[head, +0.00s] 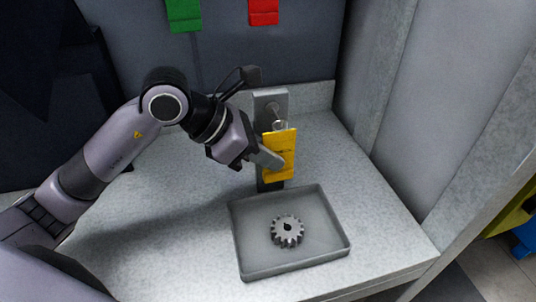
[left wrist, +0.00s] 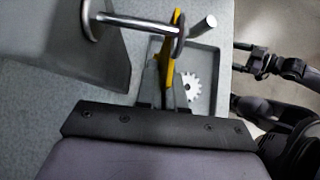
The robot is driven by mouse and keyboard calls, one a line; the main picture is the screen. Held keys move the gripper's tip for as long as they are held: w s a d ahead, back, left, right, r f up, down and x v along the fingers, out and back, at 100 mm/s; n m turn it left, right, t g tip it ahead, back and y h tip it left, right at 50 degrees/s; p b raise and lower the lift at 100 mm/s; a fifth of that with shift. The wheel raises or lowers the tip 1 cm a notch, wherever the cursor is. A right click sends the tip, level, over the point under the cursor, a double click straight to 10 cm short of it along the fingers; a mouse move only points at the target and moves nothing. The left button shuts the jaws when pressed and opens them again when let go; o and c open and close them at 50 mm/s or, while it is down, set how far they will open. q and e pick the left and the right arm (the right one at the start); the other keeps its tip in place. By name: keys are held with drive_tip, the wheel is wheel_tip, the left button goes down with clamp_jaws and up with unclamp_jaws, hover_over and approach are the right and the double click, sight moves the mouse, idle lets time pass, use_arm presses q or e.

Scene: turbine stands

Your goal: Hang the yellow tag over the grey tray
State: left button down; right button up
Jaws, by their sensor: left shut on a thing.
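The yellow tag (head: 284,168) is upright in front of a grey stand (head: 266,98), above the far edge of the grey tray (head: 236,240). My left gripper (head: 275,160) is shut on the tag from the left. The stand's metal peg (head: 272,109) points out just above the tag. In the left wrist view the tag (left wrist: 171,70) is edge-on between my fingers (left wrist: 163,85), and its top overlaps the metal peg (left wrist: 140,22). I cannot tell for certain whether the tag's loop is around the peg.
A grey gear (head: 287,231) lies in the tray. A green tag (head: 184,14) and a red tag (head: 263,10) hang on the back wall. A side wall (head: 450,90) stands at the right. The table left of the tray is clear. Dark arm parts (left wrist: 285,68) show in the left wrist view.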

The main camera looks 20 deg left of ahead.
use_arm(q)
drive_tip(key=shift+w+a, duration=0.1)
drive_tip(key=c, duration=1)
unclamp_jaws()
drive_tip(key=shift+p+v, duration=0.75)
drive_tip(key=shift+v, duration=2.75)
